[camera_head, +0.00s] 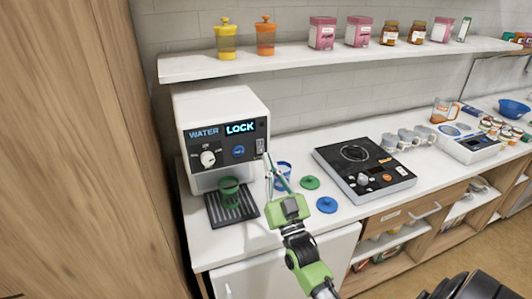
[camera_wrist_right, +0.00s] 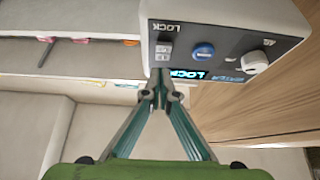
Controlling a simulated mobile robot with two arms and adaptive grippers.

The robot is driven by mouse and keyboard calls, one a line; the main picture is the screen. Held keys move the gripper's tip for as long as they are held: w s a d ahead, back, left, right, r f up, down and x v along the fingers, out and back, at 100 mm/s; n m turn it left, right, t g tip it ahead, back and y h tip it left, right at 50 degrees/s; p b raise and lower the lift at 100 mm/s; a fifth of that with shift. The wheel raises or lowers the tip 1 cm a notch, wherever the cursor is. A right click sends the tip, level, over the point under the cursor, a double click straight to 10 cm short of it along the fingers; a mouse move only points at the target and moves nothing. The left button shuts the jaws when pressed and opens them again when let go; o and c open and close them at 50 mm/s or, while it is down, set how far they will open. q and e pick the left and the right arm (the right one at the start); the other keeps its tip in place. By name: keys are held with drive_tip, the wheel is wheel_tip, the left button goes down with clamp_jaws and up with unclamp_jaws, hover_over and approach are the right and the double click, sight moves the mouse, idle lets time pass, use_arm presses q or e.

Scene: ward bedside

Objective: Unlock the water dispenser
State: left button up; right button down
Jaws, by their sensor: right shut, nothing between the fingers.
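The white water dispenser (camera_head: 222,103) stands on the counter at the left. Its lit display (camera_head: 240,128) reads LOCK, and the display also shows in the right wrist view (camera_wrist_right: 188,74). The dispenser has a white knob (camera_head: 208,158), a blue button (camera_head: 238,152) and a small lock switch (camera_head: 261,146) at the panel's right edge. The switch, labelled LOCK, also shows in the right wrist view (camera_wrist_right: 164,49). My right gripper (camera_head: 267,160) is shut and empty, its tips close to the panel just below the switch. I cannot tell whether they touch. My left gripper is out of view.
A green cup (camera_head: 230,191) stands on the black drip tray (camera_head: 246,210). A blue-and-white cup (camera_head: 283,170) is beside the right gripper. Green (camera_head: 310,182) and blue (camera_head: 327,205) lids lie nearby. A cooktop (camera_head: 335,161) stands right; a shelf (camera_head: 200,67) runs above.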

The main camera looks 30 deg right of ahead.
sight(260, 146)
drive_tip(key=shift+w+d+f+p, duration=0.15)
drive_tip(key=shift+w+f, duration=0.05)
drive_tip(key=shift+w, duration=0.5)
drive_tip(key=shift+w+d+f+p, duration=0.15)
drive_tip(key=shift+w+f, duration=0.05)
drive_tip(key=shift+w, duration=0.45)
